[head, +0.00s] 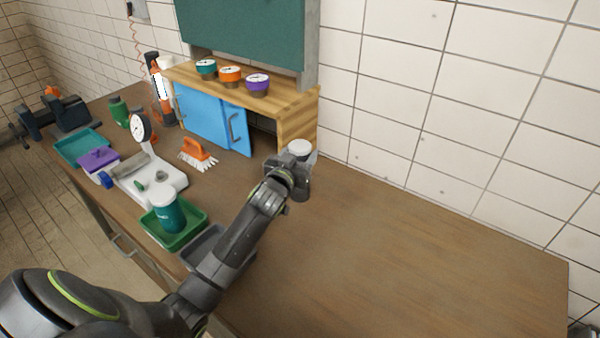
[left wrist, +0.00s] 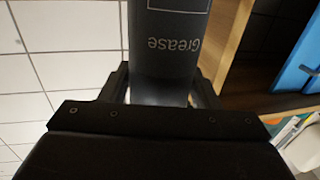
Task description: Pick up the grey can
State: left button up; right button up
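The grey can (head: 303,183) has a white lid and is at the back of the bench, just right of the wooden shelf unit. In the left wrist view its dark grey side (left wrist: 165,65) carries the word "Grease", upside down. My left gripper (head: 291,174) is at the can, with one finger on each side. In the left wrist view the fingers (left wrist: 163,85) appear to press against it. The gripper partly hides the can, and I cannot tell whether its base touches the bench. My right gripper is not in view.
An orange brush (head: 197,152), white scale (head: 150,182) and green tray (head: 188,236) with a teal can lie left. The bench's right side (head: 430,270) is clear.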

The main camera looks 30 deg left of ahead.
pick_arm(q)
jog(key=c, duration=1.1)
jog(key=shift+r, duration=0.1)
jog(key=shift+c, duration=0.2)
jog(key=shift+r, duration=0.1)
